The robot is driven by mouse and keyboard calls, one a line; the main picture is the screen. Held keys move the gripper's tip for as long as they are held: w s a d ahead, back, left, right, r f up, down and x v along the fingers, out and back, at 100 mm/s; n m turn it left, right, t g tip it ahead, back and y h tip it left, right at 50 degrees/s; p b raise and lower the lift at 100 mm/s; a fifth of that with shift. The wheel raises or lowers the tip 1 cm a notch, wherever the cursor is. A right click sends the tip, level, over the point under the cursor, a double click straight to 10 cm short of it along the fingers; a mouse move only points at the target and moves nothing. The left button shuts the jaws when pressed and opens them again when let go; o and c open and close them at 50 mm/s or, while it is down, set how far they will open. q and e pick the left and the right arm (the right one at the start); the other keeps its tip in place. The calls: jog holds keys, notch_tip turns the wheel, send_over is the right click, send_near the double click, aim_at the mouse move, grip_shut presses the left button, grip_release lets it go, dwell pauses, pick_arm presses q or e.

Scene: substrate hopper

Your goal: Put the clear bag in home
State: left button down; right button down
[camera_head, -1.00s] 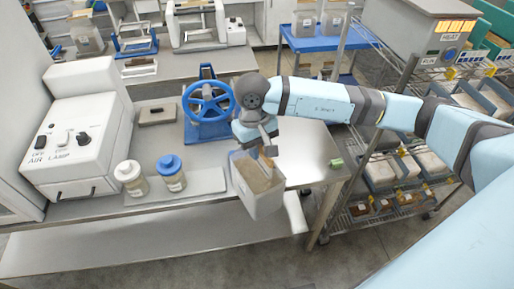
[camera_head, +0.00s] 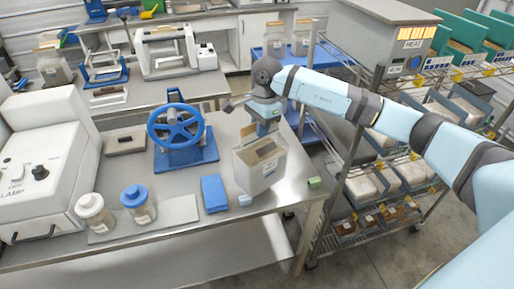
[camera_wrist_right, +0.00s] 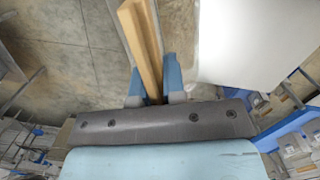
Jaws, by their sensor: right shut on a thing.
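In the right wrist view, my blue fingers (camera_wrist_right: 153,85) close on a narrow tan strip (camera_wrist_right: 143,40). No spot marked as home can be made out. My left gripper is not in view.
A wire rack (camera_head: 355,215) with several filled trays is at the right.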

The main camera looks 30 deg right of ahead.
jog(key=w+d+r+m+t+h+b, duration=0.15)
jog(key=w+d+m+b, duration=0.25)
jog(key=w+d+m, duration=1.05)
jog(key=s+a+f+m+b, duration=0.3)
jog(key=s+f+b, duration=0.1)
jog(key=f, duration=0.3)
jog(key=shift+s+a, duration=0.15)
jog(key=shift+s, duration=0.35)
jog(key=shift+f+y, duration=0.1)
jog(key=shift+y, duration=0.15)
jog(key=shift+f+b, duration=0.35)
jog(key=shift+f, duration=0.2)
jog(key=c, duration=1.1)
grip_release()
jog(key=shift+s, duration=0.1)
notch_tip(320, 180, up, 14)
jog(key=s+b, duration=0.1)
jog(key=shift+s+f, duration=0.2)
jog(key=shift+s, duration=0.15)
